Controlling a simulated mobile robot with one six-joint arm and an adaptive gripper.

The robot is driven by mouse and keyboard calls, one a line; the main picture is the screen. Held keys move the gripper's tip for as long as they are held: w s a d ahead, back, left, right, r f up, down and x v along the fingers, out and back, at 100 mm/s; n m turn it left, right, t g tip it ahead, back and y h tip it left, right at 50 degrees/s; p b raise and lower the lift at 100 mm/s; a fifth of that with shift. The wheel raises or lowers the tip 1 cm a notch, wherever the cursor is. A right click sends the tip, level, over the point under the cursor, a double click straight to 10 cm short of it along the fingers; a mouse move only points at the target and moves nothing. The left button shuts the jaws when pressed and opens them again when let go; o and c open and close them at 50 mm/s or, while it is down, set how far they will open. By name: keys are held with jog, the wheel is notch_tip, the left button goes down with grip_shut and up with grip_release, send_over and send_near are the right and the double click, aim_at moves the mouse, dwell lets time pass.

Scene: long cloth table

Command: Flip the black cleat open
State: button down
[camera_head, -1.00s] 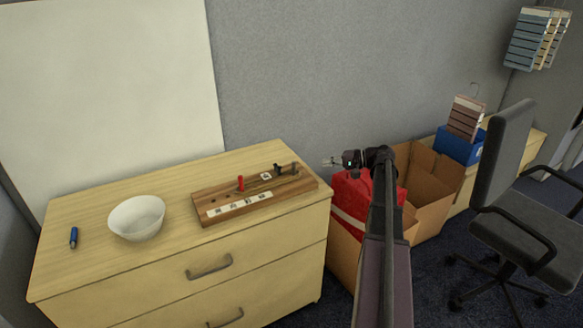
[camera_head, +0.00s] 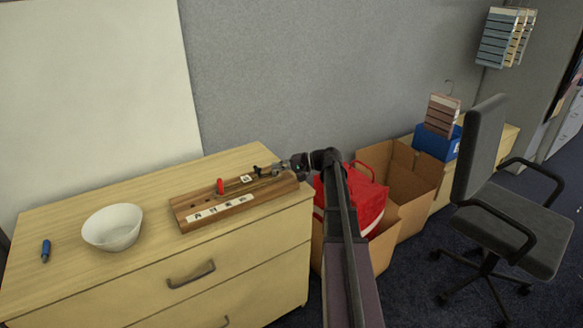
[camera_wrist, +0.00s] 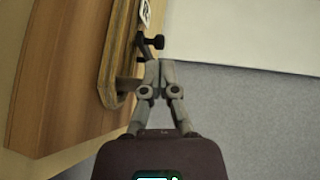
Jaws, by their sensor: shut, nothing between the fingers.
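The wooden board (camera_head: 240,209) lies on the dresser top, with a red peg (camera_head: 220,187) standing on it. The black cleat (camera_wrist: 152,42) shows in the wrist view just beyond my fingertips, beside the board's raised rail.
A white bowl (camera_head: 112,227) and a blue marker (camera_head: 45,251) are on the dresser's left. The wall (camera_head: 300,70) is close behind. A red bag (camera_head: 357,200) in a cardboard box and an office chair (camera_head: 490,190) stand to the right.

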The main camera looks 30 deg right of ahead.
jog(key=shift+x, duration=1.7)
jog(key=shift+d, duration=0.4)
jog(key=shift+a, duration=0.3)
jog(key=shift+s, duration=0.1)
